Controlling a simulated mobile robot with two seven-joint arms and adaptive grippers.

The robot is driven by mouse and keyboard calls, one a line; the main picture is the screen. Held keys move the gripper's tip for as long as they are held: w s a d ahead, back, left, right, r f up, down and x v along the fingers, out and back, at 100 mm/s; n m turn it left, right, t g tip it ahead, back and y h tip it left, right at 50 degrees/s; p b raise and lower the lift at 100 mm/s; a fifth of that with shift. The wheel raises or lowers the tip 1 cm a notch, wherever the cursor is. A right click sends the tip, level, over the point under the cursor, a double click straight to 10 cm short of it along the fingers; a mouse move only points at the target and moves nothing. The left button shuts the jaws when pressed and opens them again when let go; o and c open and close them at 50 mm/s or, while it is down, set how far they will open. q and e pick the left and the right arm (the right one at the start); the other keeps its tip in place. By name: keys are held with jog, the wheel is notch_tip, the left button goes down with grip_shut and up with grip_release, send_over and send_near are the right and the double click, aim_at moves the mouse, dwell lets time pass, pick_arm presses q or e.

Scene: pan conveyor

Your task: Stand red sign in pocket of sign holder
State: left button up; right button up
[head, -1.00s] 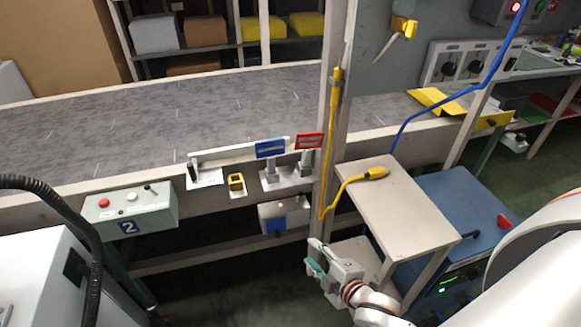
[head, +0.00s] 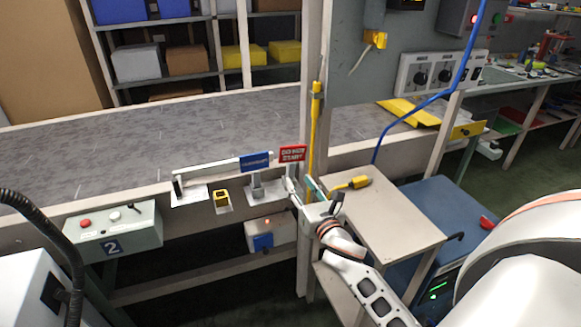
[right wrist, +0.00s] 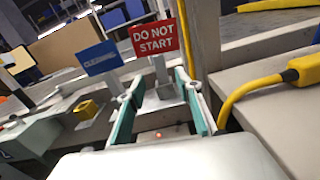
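The red sign (head: 293,153), lettered DO NOT START, stands upright on a grey post at the conveyor's front edge; it also shows in the right wrist view (right wrist: 155,38). A blue sign (head: 254,161) stands left of it on a similar post, over a pale plate (head: 270,195) on the ledge. I cannot tell which fitting is the sign holder; no empty pocket shows clearly. My right gripper (head: 303,189) is open just below and in front of the red sign. In the right wrist view, the post appears between its fingers (right wrist: 157,84), with no visible contact. My left gripper is out of view.
A yellow block (head: 222,199) and a long white bar (head: 215,164) are left of the signs. A frame upright with a yellow pole (head: 315,110) stands close right. A beige side table (head: 385,205) carries a yellow plug (head: 358,182).

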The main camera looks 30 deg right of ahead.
aim_at(292, 171)
jog(key=x, duration=0.7)
jog(key=shift+b, duration=0.3)
grip_shut()
